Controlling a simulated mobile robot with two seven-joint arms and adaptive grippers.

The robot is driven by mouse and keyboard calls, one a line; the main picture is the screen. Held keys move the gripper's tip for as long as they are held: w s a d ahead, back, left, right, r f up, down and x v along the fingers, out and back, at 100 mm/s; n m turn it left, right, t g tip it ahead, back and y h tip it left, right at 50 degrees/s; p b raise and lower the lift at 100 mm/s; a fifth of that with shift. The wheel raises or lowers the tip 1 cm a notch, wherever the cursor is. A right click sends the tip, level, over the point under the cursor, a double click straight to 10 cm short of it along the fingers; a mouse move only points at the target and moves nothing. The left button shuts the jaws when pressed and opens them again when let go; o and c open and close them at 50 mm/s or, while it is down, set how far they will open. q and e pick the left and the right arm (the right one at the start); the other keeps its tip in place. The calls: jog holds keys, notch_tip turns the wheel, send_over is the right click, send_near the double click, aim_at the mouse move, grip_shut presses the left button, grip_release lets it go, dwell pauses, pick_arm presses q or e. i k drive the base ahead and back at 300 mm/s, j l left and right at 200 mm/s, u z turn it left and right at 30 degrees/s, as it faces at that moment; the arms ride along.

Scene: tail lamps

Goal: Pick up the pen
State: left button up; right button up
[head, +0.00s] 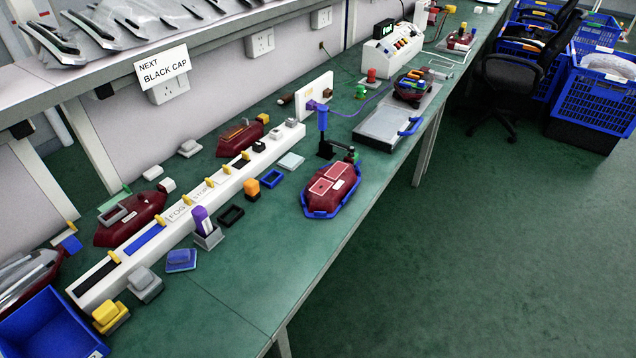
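I cannot pick out a pen for certain. A purple and white upright piece (201,222) stands in a small grey holder (209,239) in front of the long white rail; it is too small to tell whether it is a pen. A blue upright tool (322,118) with a purple cable stands on a black base farther along the bench. Neither of my grippers is in view.
The green bench (225,290) carries a long white rail (190,212), dark red lamps (331,190), small coloured blocks and a metal tray (384,125). A blue bin (45,325) is at lower left. The bench's front strip is clear. A black chair (512,72) stands beyond.

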aim_at(200, 216)
jog(key=i+l+u, duration=0.1)
jog(key=u, duration=0.65)
